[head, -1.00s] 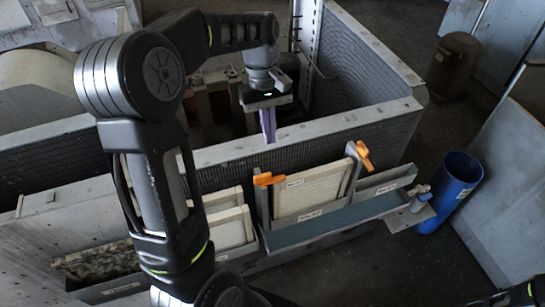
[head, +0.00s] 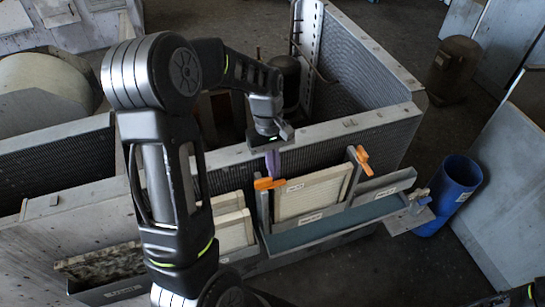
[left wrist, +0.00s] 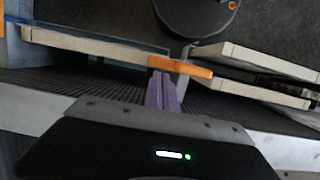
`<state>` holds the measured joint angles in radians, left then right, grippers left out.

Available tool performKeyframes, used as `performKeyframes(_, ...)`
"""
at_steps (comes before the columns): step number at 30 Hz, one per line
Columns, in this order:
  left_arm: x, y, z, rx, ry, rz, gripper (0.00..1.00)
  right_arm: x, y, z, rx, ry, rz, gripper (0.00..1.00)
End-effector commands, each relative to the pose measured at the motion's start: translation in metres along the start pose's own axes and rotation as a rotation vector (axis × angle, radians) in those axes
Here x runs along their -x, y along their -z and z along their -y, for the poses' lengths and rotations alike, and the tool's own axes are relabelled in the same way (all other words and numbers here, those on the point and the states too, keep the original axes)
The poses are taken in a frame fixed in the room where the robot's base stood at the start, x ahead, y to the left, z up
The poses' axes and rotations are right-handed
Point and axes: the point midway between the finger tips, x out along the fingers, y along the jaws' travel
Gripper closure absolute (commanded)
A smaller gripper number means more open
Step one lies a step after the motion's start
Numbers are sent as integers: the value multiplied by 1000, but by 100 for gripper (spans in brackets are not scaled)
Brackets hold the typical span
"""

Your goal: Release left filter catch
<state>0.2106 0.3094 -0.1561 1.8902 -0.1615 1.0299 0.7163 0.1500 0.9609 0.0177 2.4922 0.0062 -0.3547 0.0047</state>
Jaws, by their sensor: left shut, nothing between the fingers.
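The left filter catch is an orange lever (head: 268,183) on a grey post at the left edge of a pale framed filter (head: 312,195). It lies roughly level. It also shows in the left wrist view (left wrist: 180,67). A second orange catch (head: 363,160) sits tilted on the filter's right post. My left gripper (head: 272,165) points down with its purple fingers shut and empty, just behind and above the left catch. In the left wrist view the closed fingertips (left wrist: 162,78) appear right beside the catch; I cannot tell whether they touch it. My right gripper is not in view.
The housing's metal top rail (head: 345,125) runs behind the catches. A grey-green tray (head: 330,225) juts out below the filter. More pale filter panels (head: 233,230) stand to the left. A blue bin (head: 452,195) stands on the floor at the right.

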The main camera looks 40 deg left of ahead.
Motion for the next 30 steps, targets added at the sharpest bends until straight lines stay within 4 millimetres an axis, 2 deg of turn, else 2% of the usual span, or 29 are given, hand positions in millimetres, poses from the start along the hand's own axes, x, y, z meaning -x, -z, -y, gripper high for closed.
performKeyframes(30, -3, -3, -2, -77, 20, 0, 100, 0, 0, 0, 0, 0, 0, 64)
